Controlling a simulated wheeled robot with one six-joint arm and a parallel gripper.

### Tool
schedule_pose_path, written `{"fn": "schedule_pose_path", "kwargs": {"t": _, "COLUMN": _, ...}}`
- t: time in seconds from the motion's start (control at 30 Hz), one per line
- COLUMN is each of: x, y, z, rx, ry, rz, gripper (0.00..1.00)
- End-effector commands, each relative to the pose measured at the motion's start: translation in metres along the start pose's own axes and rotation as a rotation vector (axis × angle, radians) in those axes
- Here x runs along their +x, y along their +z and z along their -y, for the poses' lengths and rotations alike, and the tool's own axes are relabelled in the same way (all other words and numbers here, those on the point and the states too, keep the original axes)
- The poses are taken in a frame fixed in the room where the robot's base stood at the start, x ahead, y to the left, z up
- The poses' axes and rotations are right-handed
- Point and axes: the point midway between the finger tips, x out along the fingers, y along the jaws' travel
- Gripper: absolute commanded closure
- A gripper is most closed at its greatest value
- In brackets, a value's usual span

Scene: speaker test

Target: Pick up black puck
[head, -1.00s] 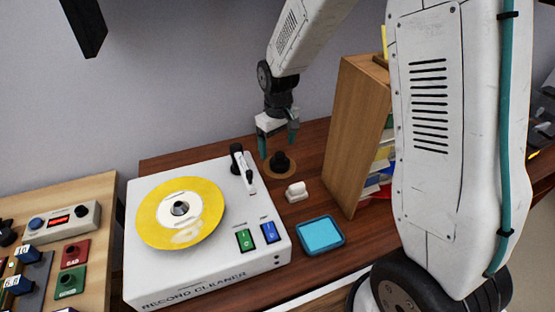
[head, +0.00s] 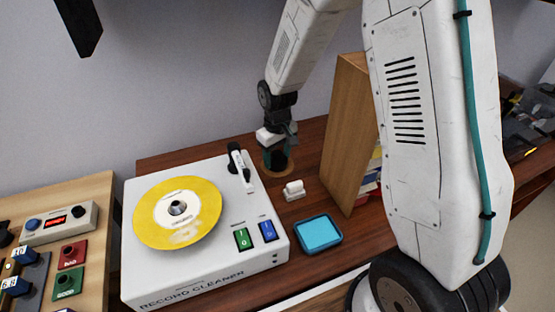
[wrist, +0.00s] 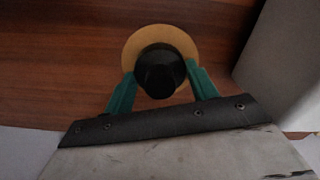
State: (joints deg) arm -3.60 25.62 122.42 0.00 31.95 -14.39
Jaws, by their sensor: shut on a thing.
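The black puck (wrist: 160,72) stands on a round tan disc (wrist: 134,46) on the wooden table. In the wrist view my gripper (wrist: 160,82) has its two green fingers on either side of the puck, shut on it. In the head view my gripper (head: 277,156) is down over the tan disc (head: 267,166), and its fingers largely hide the puck. I cannot tell whether the puck is lifted off the disc.
A white record cleaner (head: 205,260) with a yellow record (head: 205,195) stands left of the gripper. A small white block (head: 294,190) and a blue tray (head: 318,233) lie in front. A wooden shelf unit (head: 349,130) stands close on the right.

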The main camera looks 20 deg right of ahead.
Motion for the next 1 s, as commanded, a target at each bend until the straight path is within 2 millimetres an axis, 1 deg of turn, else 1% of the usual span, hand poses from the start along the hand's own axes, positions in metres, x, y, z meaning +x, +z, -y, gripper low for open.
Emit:
{"fn": "schedule_pose_path", "kwargs": {"t": 0.13, "x": -0.003, "y": -0.001, "z": 0.000, "rx": 0.000, "ry": 0.000, "rz": -0.001, "gripper": 0.72}}
{"fn": "schedule_pose_path", "kwargs": {"t": 0.23, "x": -0.013, "y": -0.001, "z": 0.000, "rx": 0.000, "ry": 0.001, "rz": -0.003, "gripper": 0.72}}
{"fn": "schedule_pose_path", "kwargs": {"t": 0.37, "x": -0.038, "y": -0.001, "z": 0.000, "rx": 0.000, "ry": 0.001, "rz": -0.006, "gripper": 0.72}}
{"fn": "schedule_pose_path", "kwargs": {"t": 0.5, "x": -0.067, "y": -0.001, "z": 0.000, "rx": 0.000, "ry": 0.001, "rz": -0.006, "gripper": 0.72}}
{"fn": "schedule_pose_path", "kwargs": {"t": 0.63, "x": -0.087, "y": -0.001, "z": 0.000, "rx": 0.000, "ry": 0.001, "rz": -0.004, "gripper": 0.72}}
{"fn": "schedule_pose_path", "kwargs": {"t": 0.8, "x": -0.100, "y": 0.000, "z": 0.000, "rx": 0.000, "ry": 0.000, "rz": -0.001, "gripper": 0.72}}
{"fn": "schedule_pose_path", "kwargs": {"t": 1.0, "x": -0.101, "y": 0.000, "z": 0.000, "rx": 0.000, "ry": 0.000, "rz": 0.000, "gripper": 0.72}}
